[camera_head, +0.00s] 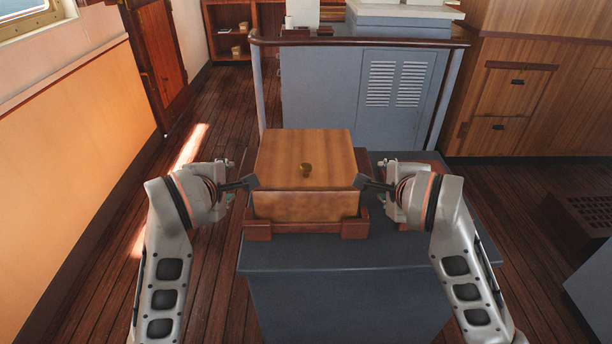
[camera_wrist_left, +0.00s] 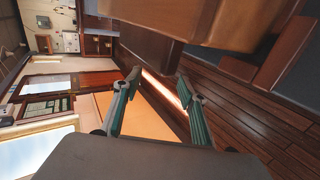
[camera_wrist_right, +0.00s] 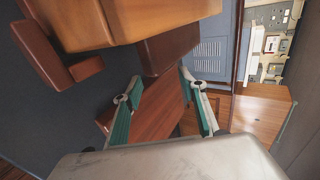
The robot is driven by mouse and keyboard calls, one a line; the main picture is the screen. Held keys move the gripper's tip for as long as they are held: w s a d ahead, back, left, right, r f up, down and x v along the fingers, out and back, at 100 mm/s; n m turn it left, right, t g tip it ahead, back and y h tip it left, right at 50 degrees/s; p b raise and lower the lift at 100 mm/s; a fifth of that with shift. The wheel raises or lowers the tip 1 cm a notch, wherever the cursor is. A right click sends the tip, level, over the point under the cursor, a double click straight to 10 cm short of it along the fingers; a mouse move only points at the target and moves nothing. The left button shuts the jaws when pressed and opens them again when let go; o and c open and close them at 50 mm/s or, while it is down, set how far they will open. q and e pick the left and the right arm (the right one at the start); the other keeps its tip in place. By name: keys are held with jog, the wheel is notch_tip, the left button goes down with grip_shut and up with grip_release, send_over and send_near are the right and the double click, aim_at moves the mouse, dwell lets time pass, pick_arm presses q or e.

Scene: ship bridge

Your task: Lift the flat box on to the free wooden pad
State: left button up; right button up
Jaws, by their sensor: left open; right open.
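The flat wooden box (camera_head: 305,160) has a small round knob on its lid. It sits level on a reddish wooden pad (camera_head: 258,231) with raised blocks at its front corners, on the grey stand. A second wooden pad (camera_head: 437,163) lies to the right, partly hidden behind my right gripper; its bare top shows in the right wrist view (camera_wrist_right: 160,108). My left gripper (camera_head: 249,182) is at the box's left side and my right gripper (camera_head: 364,183) at its right side. Both are open with nothing between the fingers. I cannot tell whether they touch the box.
The grey stand top (camera_head: 335,257) is clear in front of the box. A grey console (camera_head: 340,95) with louvred panels stands behind. Wooden drawers (camera_head: 515,90) are at the back right. A dark grated block (camera_head: 585,215) is on the floor at right. Plank floor lies left.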

jog(key=x, duration=0.4)
jog(key=shift+s+a, duration=0.1)
jog(key=shift+a, duration=0.6)
pick_arm(q)
jog(key=w, duration=0.1)
jog(key=w+d+f, duration=0.1)
jog(key=w+f, duration=0.1)
jog(key=shift+d, duration=0.25)
pick_arm(e)
jog(key=shift+a, duration=0.1)
